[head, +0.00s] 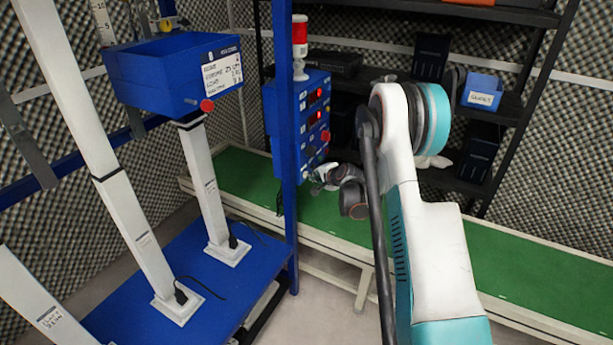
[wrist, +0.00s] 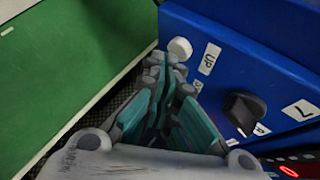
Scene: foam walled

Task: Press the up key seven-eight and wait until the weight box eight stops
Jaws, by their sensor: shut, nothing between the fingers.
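The blue control box (head: 283,125) hangs on a blue post in the head view, with red lit displays on its face. In the wrist view, its blue face (wrist: 235,50) carries a round white key (wrist: 180,48) beside an UP label (wrist: 210,58). My gripper (wrist: 168,66) is shut and empty, its fingertips right at this white key; I cannot tell whether they touch or press it. In the head view my gripper (head: 318,180) is low at the box's bottom edge. The blue weight box (head: 150,75), apparently marked 8, sits atop a white column.
A black knob (wrist: 243,110) and a red display (wrist: 290,170) are near my fingers. A red beacon (head: 300,36) tops the control box. A green-topped bench (head: 530,265) runs behind. A dark shelf (head: 510,107) holds a blue bin (head: 482,90). White columns (head: 125,210) stand left.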

